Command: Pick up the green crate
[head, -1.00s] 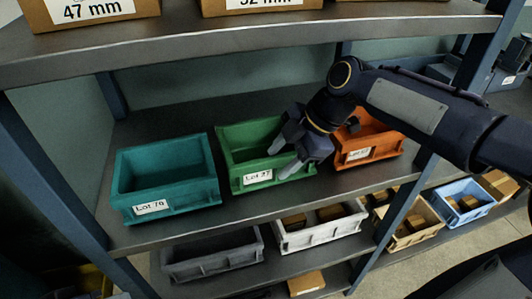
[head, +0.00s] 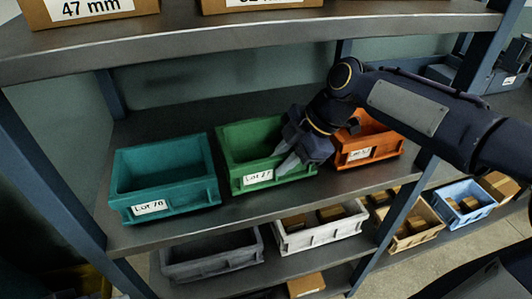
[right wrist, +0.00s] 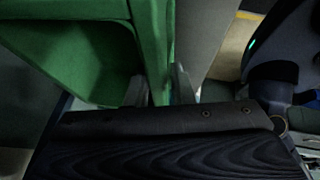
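The green crate (head: 241,137), labelled Lot 27, stands on the middle shelf between a teal crate and an orange crate. In the right wrist view the green crate (right wrist: 75,60) fills the upper left, and my right gripper (right wrist: 160,88) has one finger inside the wall and one outside. The fingers look closed against the wall, which lies between them. The crate still rests on the shelf. My left gripper is not in view.
The teal crate (head: 164,173) is close on the left and the orange crate (head: 368,140) close on the right, partly behind my arm. An upper shelf (head: 250,38) with cardboard boxes hangs above. More bins, including a white one (head: 320,240), stand on the shelf below.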

